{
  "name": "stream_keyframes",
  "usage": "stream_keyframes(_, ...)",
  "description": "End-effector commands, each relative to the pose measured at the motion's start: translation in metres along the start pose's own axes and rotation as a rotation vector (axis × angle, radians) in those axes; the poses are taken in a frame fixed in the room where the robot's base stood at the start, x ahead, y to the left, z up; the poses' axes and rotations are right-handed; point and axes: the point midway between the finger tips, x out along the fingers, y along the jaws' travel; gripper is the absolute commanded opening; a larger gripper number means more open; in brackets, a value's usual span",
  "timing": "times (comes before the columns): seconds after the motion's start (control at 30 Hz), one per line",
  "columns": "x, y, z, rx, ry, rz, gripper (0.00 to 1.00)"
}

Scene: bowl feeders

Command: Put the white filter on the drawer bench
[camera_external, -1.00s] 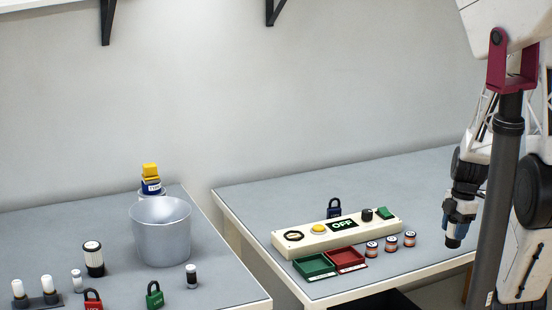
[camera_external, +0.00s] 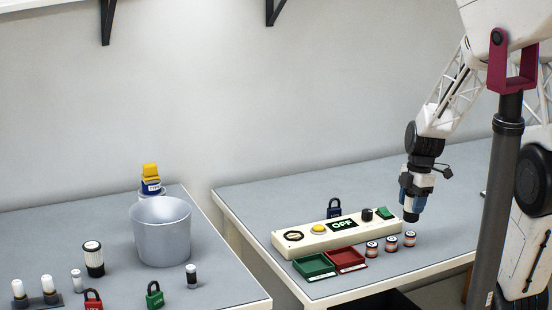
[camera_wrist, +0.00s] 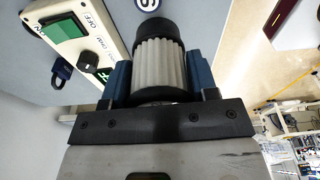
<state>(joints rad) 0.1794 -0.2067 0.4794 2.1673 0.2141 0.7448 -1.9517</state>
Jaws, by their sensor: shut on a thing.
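My gripper (camera_external: 411,205) is above the right bench, just right of the cream control panel. In the wrist view my gripper (camera_wrist: 160,75) has its blue fingers shut on a ribbed whitish filter (camera_wrist: 160,65) with a black end cap. In the external view only the dark tip of the held filter (camera_external: 411,216) shows below the fingers. A similar white and black filter (camera_external: 93,260) stands upright on the left bench. Neither bench clearly shows a drawer front; a dark opening (camera_external: 385,301) is under the right bench (camera_external: 290,195).
The control panel (camera_external: 375,231) reads OFF, with a blue padlock (camera_external: 334,208) behind it. Green (camera_external: 315,266) and red (camera_external: 347,260) trays and several small cans (camera_external: 391,243) sit in front. The left bench (camera_external: 225,283) holds a metal bucket (camera_external: 160,235), padlocks and cylinders.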

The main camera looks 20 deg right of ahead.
Motion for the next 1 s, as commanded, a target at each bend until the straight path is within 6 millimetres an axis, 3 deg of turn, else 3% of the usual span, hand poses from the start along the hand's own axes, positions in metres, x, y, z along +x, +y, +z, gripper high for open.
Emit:
stream_keyframes(0.57, -0.018, 0.106, -0.103, -0.075, -0.001, -0.01, 0.3)
stream_keyframes(1.0, -0.025, 0.168, -0.204, -0.13, -0.002, -0.02, 0.3)
